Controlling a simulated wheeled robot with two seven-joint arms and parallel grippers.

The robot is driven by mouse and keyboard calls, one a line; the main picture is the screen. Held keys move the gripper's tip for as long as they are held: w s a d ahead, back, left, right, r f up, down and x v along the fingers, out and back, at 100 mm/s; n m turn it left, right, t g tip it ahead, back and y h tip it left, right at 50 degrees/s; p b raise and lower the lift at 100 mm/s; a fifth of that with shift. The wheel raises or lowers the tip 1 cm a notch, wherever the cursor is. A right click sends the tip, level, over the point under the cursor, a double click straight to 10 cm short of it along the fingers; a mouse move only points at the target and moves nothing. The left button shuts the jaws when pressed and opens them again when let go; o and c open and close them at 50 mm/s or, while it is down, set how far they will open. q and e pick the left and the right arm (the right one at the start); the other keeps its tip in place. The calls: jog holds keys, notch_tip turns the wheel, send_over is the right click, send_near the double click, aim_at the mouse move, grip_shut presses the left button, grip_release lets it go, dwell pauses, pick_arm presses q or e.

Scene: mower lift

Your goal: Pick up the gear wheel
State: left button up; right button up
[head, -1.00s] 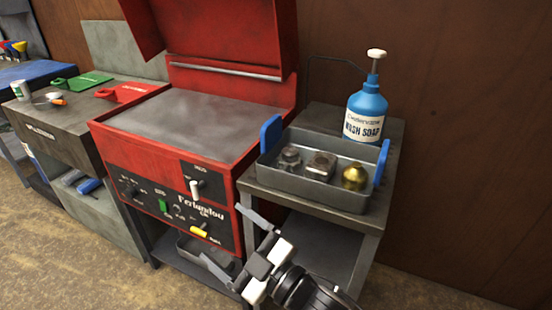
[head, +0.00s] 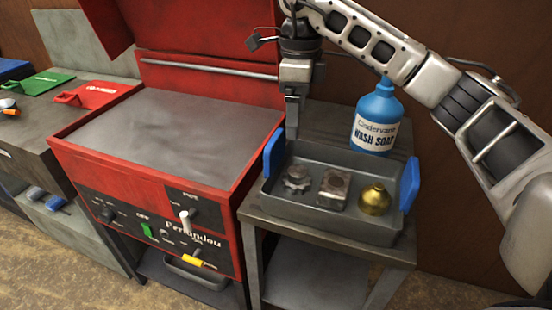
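The gear wheel (head: 297,179) is a small grey toothed part in the left of the grey tray (head: 318,212), which has blue handles. My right arm comes in from the right, and its gripper (head: 292,118) points down above the tray's back left corner, near the left blue handle. The gripper is above and behind the gear wheel, apart from it. I see its finger nearly edge-on, so I cannot tell how far it is open. My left gripper is not in view.
A grey block (head: 334,189) and a brass part (head: 374,200) share the tray with the gear. A blue wash soap bottle (head: 376,120) stands behind the tray, under my arm. The red machine (head: 165,145) stands left of the tray's table (head: 255,219).

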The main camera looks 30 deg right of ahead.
send_over(297, 170)
jog(key=f, duration=0.5)
jog(key=shift+s+a, duration=0.15)
jog(key=shift+s, duration=0.05)
notch_tip(297, 170, down, 4)
jog(key=shift+p, duration=0.35)
jog(key=shift+w+f+p, duration=0.1)
jog(key=shift+f+p, duration=0.5)
jog(key=shift+f, duration=2.35)
jog(key=c, duration=1.2)
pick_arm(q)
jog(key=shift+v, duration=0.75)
pick_arm(e)
jog(key=shift+c, duration=0.4)
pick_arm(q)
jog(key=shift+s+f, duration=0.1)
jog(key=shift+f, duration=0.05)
pick_arm(e)
jog(key=shift+r, duration=0.15)
